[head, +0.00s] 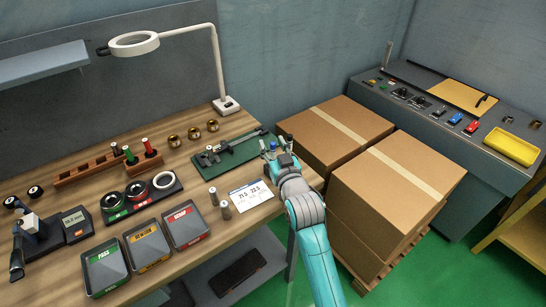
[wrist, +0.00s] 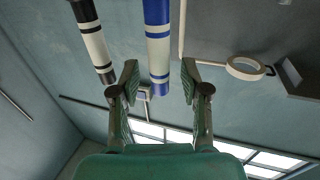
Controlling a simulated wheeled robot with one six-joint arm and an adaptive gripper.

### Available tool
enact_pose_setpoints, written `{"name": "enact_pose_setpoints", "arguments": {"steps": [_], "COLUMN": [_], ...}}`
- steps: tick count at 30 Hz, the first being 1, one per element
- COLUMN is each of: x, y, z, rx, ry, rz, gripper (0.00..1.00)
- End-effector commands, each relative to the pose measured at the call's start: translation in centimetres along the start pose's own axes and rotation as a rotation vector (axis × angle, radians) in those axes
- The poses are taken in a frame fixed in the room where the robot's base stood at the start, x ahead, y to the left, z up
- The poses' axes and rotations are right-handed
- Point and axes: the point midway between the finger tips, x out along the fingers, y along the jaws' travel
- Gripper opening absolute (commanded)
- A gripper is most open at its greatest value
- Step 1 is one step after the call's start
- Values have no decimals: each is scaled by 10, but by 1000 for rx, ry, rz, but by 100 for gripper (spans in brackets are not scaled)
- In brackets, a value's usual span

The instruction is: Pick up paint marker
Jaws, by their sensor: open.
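A blue-and-white marker (wrist: 158,45) shows in the wrist view, with its blue end reaching between my gripper's fingertips (wrist: 160,70). A black-and-white marker (wrist: 93,40) is just left of it, outside the left finger. Both run out of the top of that view. I cannot tell which is the paint marker. My gripper is open, with the fingers apart on either side of the blue marker; I cannot tell whether they touch it. In the head view my gripper (head: 275,154) is at the bench's right end, and a small blue piece (head: 273,144) shows beside it.
A green mat (head: 228,154) with a caliper lies left of my gripper. A white card (head: 250,195) is in front. A wooden rack (head: 145,162) holds red and green items. Cardboard boxes (head: 335,133) stand close on the right. A ring lamp (head: 134,43) rises behind the bench.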

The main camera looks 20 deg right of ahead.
Motion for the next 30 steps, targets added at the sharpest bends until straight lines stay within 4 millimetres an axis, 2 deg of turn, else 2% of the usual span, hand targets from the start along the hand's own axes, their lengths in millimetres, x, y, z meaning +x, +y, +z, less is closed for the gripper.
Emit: {"name": "enact_pose_setpoints", "arguments": {"steps": [4,9,18,22,26,30], "x": [0,0,0,0,0,0], "y": [0,0,0,0,0,0], "z": [0,0,0,-6,-25,-52], "rx": [0,0,0,0,0,0], "ry": [0,-1,-1,0,4,5], "rz": [0,0,0,0,0,0], "gripper": [44,1,0,0,0,0]}}
